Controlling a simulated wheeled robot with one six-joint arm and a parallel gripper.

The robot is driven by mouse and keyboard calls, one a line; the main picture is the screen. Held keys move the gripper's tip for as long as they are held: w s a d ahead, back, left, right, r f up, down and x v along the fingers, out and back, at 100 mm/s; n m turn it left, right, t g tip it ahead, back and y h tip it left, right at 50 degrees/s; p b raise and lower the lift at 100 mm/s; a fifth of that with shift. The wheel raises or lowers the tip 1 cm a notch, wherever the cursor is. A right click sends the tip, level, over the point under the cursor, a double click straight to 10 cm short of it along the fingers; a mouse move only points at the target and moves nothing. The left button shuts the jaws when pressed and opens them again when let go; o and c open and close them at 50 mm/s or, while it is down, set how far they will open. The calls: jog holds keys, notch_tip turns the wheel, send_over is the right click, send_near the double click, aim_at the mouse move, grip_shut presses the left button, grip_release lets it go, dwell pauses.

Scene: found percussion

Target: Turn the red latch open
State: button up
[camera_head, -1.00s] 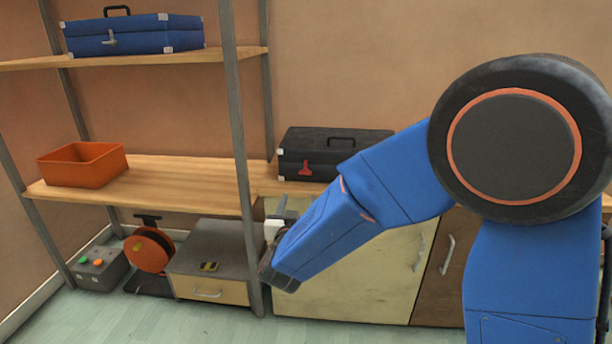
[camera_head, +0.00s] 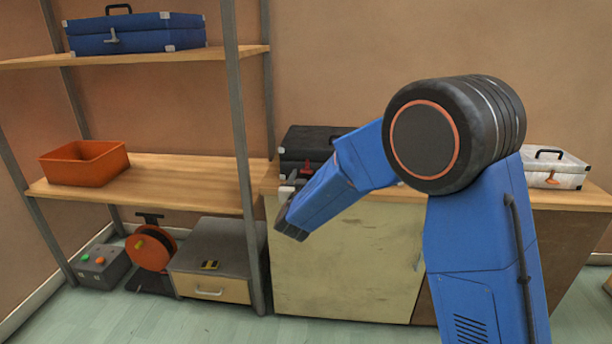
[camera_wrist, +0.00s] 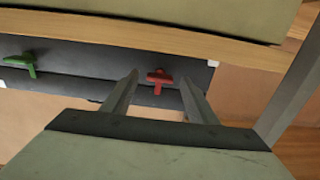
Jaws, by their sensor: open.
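The black case (camera_head: 300,142) stands on the wooden counter. Its red latch (camera_head: 306,169) is partly hidden behind my arm and gripper. In the wrist view, which looks upside down, the red latch (camera_wrist: 159,79) is T-shaped, with its short stem pointing down in the picture. A green latch (camera_wrist: 21,64) is on the same case front, to the left. My gripper (camera_wrist: 158,82) is open and empty, with one finger on each side of the red latch in the picture. I cannot tell whether either finger touches it. My gripper is close to the case front (camera_head: 292,182) in the head view.
A grey shelf post (camera_head: 238,150) stands just left of my gripper. The counter edge (camera_wrist: 130,34) runs along the case. A white case (camera_head: 568,170) with a reddish latch is at right. A blue case (camera_head: 150,35) and orange bin (camera_head: 84,163) are on shelves.

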jog(key=shift+w, duration=0.65)
jog(key=c, duration=1.1)
jog(key=shift+o, duration=0.2)
